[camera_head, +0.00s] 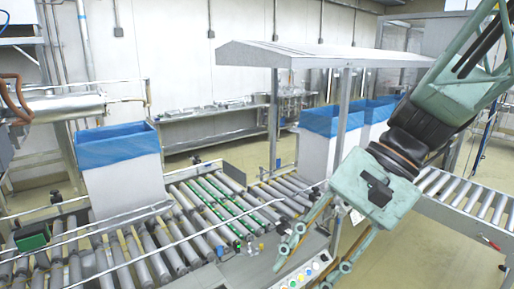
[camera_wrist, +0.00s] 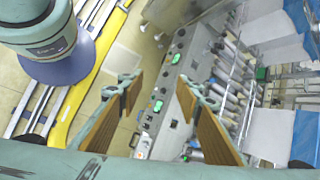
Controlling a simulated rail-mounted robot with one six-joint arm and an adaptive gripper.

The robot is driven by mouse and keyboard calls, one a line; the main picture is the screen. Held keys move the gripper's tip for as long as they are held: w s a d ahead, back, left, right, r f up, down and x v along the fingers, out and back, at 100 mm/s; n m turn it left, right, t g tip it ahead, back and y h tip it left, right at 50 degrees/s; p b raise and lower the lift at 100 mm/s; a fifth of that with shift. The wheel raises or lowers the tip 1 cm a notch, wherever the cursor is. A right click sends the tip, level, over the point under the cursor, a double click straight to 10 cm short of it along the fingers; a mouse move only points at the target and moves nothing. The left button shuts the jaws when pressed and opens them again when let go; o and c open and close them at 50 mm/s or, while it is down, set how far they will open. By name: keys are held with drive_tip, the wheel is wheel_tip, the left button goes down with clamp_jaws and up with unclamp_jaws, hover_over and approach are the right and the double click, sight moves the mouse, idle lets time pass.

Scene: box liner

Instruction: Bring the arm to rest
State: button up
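My gripper (camera_head: 302,272) hangs at the lower right of the head view, in front of the conveyor and near a button panel. Its two fingers are spread apart with nothing between them. In the wrist view, its brown-padded fingers (camera_wrist: 165,95) stand wide apart, with the grey button panel (camera_wrist: 172,88) visible below and between them. My arm reaches down from the upper right of the head view. No object is held.
A white box with a blue liner (camera_head: 124,185) stands on the left roller conveyor (camera_head: 160,250). Another roller conveyor (camera_head: 465,195) runs at the right. Open floor shows behind the conveyors.

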drive_tip(key=s+d+r+n+t+h, duration=0.5)
drive_tip(key=s+d+n+h, duration=0.1)
drive_tip(key=s+d, duration=0.6)
drive_tip(key=shift+d+r+h, duration=0.2)
drive_tip(key=shift+d+h, duration=0.2)
drive_tip(key=shift+d, duration=0.2)
idle(3.6)
